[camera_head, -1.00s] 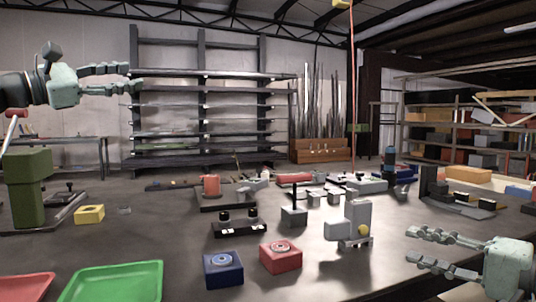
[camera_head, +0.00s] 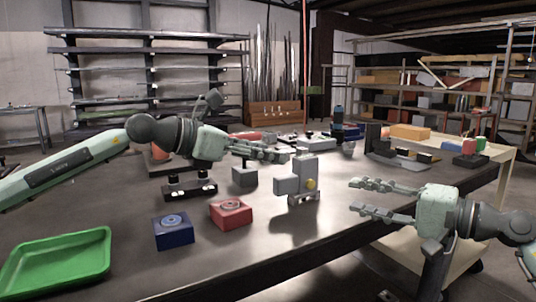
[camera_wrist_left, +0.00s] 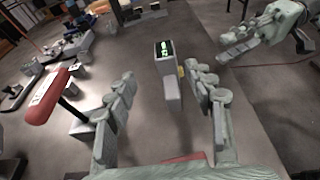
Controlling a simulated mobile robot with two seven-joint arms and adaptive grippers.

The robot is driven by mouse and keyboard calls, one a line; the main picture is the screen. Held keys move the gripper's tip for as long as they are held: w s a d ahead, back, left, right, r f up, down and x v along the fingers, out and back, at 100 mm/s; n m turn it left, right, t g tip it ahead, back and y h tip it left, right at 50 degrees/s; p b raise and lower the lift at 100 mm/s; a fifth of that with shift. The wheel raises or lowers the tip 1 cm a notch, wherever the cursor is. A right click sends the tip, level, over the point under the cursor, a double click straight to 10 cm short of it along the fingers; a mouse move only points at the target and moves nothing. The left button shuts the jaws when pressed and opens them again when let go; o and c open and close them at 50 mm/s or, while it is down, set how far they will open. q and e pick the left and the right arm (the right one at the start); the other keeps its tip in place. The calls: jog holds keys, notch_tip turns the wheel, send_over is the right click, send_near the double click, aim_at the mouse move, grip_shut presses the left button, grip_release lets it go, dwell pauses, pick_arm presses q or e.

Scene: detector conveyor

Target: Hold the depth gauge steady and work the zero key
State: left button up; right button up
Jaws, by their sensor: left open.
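The depth gauge (camera_head: 304,172) is a grey upright block with a side block and a round yellow button (camera_head: 311,184), standing on the bench. The left wrist view shows its lit green display (camera_wrist_left: 166,48) on top. My left gripper (camera_head: 283,155) is open, just left of the gauge near its top. In the left wrist view its fingers stand apart with the gauge beyond and between their tips; I see no contact. My right gripper (camera_head: 364,199) is open and empty, to the right of the gauge, its fingers pointing towards it. Which part is the zero key is not marked.
A red block (camera_head: 231,213) and a blue block (camera_head: 172,231), each with a round top, sit left of the gauge. A green tray (camera_head: 58,262) lies at the front left. Other fixtures stand behind. The bench edge runs in front of the gauge.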

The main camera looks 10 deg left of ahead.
aim_at(296, 159)
pick_arm(q)
jog(key=x, duration=0.8)
jog(key=shift+s+d, duration=0.25)
jog(key=shift+d, duration=0.15)
grip_shut()
jog(key=shift+f, duration=0.1)
pick_arm(e)
grip_shut()
dwell(1.1)
